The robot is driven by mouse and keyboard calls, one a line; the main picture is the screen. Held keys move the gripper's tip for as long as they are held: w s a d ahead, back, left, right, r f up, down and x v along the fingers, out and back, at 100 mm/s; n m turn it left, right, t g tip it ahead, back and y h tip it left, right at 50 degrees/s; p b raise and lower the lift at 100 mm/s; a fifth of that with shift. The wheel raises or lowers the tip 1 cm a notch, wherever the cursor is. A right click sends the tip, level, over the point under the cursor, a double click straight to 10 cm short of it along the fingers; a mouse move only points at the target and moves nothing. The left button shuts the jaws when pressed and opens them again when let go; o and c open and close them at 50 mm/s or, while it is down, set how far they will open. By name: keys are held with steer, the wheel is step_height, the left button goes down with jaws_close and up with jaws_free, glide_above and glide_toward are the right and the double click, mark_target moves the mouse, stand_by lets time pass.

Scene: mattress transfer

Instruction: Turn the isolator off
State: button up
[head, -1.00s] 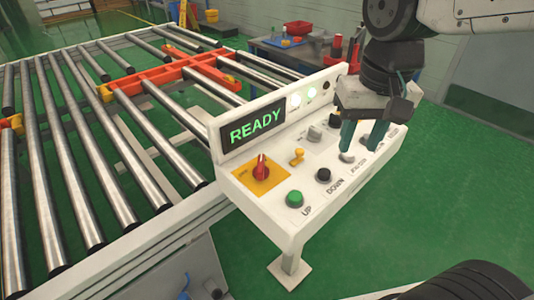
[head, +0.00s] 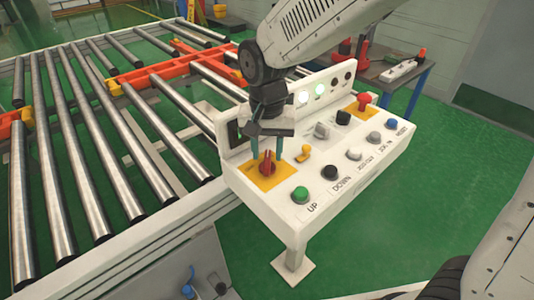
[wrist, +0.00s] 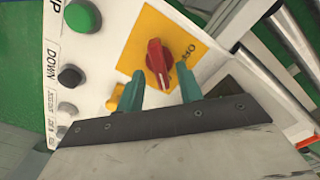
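The isolator is a red rotary knob (head: 267,164) on a yellow plate (head: 262,182) at the left end of the white control panel. In the wrist view the red knob (wrist: 157,62) lies just beyond the fingertips, on its yellow plate (wrist: 192,38). My gripper (head: 267,152) points down over the knob with its two teal fingers apart. In the wrist view my gripper (wrist: 161,88) is open, and the knob sits ahead of the gap between the fingers. I cannot tell whether a finger touches it. My arm hides most of the display.
The panel (head: 325,205) also carries a green UP button (head: 299,195), a black DOWN button (head: 329,172), a small yellow switch (head: 303,151) and several more controls at right. The roller conveyor (head: 110,165) lies left. A table (head: 405,68) stands behind.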

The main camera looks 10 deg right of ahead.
steer(key=shift+f, duration=0.85)
jaws_close()
